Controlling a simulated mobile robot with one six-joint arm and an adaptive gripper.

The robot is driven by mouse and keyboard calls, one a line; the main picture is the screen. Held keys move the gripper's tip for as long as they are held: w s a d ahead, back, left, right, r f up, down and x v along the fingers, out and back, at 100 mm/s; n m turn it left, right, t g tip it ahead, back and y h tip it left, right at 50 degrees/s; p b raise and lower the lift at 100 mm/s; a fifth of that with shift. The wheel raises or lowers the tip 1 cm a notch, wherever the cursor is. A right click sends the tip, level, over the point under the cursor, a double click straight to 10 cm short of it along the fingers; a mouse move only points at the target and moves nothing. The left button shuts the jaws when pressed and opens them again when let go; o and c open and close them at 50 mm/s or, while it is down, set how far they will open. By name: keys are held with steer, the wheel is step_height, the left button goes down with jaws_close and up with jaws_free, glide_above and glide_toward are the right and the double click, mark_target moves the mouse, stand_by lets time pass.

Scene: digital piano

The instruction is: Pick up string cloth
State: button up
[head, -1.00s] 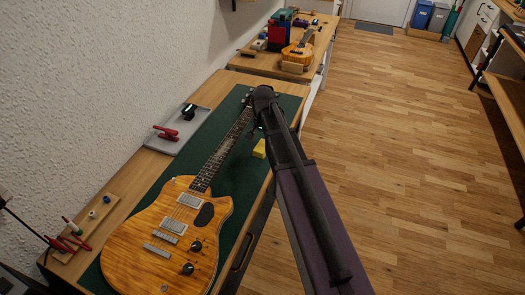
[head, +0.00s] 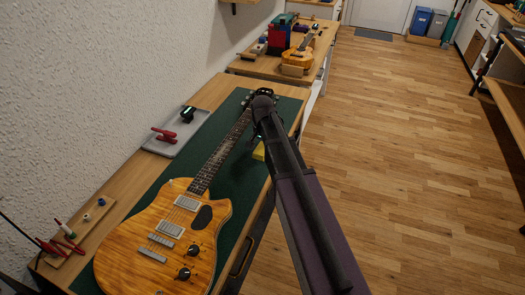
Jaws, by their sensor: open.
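A small yellow item (head: 258,152), which looks like the string cloth, lies on the green mat (head: 172,171) near the right edge of the bench. My arm partly covers it. My gripper (head: 254,139) hangs from the arm's far end, dark and small in the head view. It appears open and is just above or beside the yellow item; I cannot tell whether they touch. An amber electric guitar (head: 130,245) lies on the mat, its neck running up left of my gripper.
A grey tray (head: 182,140) with red tools is at the left by the wall. A wooden tool block (head: 90,222) stands nearer. A second bench (head: 255,63) behind holds a smaller guitar (head: 300,56). The wooden floor at right is clear.

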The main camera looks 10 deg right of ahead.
mark_target(262, 147)
steer(key=c, duration=1.1)
steer(key=shift+r, duration=0.1)
step_height(262, 147, up, 3)
steer(key=p, duration=0.3)
steer(key=shift+r, duration=0.2)
steer(key=s+d, duration=0.1)
steer(key=s, duration=0.4)
steer(key=s+d+r+p, duration=0.1)
steer(key=s, duration=0.4)
steer(key=s+d+p, duration=0.1)
steer(key=s, duration=0.4)
steer(key=shift+s+d+r, duration=0.15)
steer(key=shift+s+r, duration=0.05)
steer(key=shift+s, duration=0.15)
